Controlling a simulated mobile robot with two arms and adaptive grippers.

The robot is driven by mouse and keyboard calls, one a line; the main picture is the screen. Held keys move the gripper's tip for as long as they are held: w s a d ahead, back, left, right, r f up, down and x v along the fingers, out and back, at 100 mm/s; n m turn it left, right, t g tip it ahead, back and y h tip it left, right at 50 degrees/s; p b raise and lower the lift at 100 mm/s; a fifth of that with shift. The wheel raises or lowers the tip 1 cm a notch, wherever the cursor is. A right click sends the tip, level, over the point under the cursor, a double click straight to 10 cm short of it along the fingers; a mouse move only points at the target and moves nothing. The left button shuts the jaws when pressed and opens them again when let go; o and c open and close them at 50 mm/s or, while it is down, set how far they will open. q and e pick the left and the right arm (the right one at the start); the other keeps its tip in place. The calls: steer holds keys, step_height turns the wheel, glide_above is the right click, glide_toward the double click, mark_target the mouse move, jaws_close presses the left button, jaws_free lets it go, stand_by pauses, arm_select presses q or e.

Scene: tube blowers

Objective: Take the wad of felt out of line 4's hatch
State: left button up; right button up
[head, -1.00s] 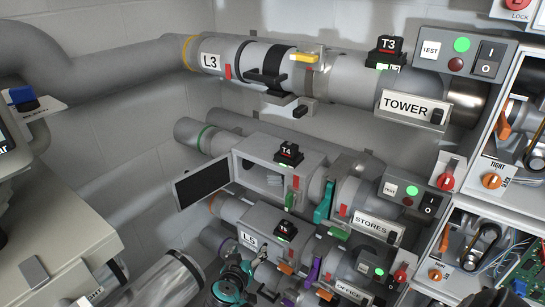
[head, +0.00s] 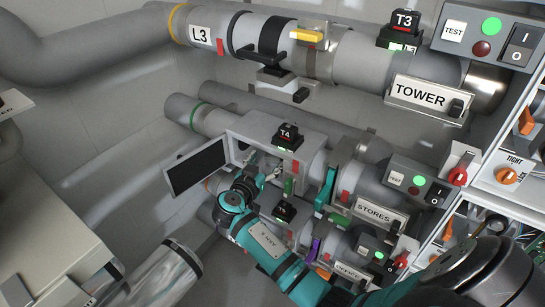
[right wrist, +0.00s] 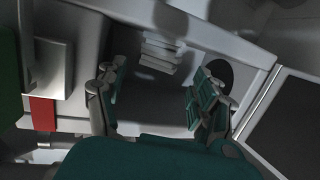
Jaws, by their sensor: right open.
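Line 4's hatch box (head: 252,126), under the T4 unit (head: 288,137), stands with its dark-panelled door (head: 196,168) swung open to the left. In the right wrist view a pale grey, layered wad of felt (right wrist: 160,54) lies inside the hatch, beyond my fingertips. My right gripper (head: 268,174) is at the hatch mouth; its open, empty fingers (right wrist: 155,98) point inside, with the felt ahead of the gap between them. In the head view the gripper and the hatch's shadow largely hide the felt. My left gripper is out of view.
The open door (right wrist: 285,125) is close beside the right finger in the wrist view. Line 3's pipe (head: 355,55) runs above. The teal lever (head: 326,190) and STORES box (head: 374,212) are to the right. Line 5's T5 unit (head: 284,211) sits just below.

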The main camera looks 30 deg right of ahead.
mark_target(271, 156)
steer(key=x, duration=0.3)
steer(key=shift+w+d+p, duration=0.2)
steer(key=shift+d+p, duration=0.1)
steer(key=shift+d, duration=0.05)
steer(key=shift+a, duration=0.1)
steer(key=shift+c, duration=1.1)
steer(key=c, duration=0.5)
steer(key=shift+r, duration=0.1)
steer(key=shift+c, duration=0.2)
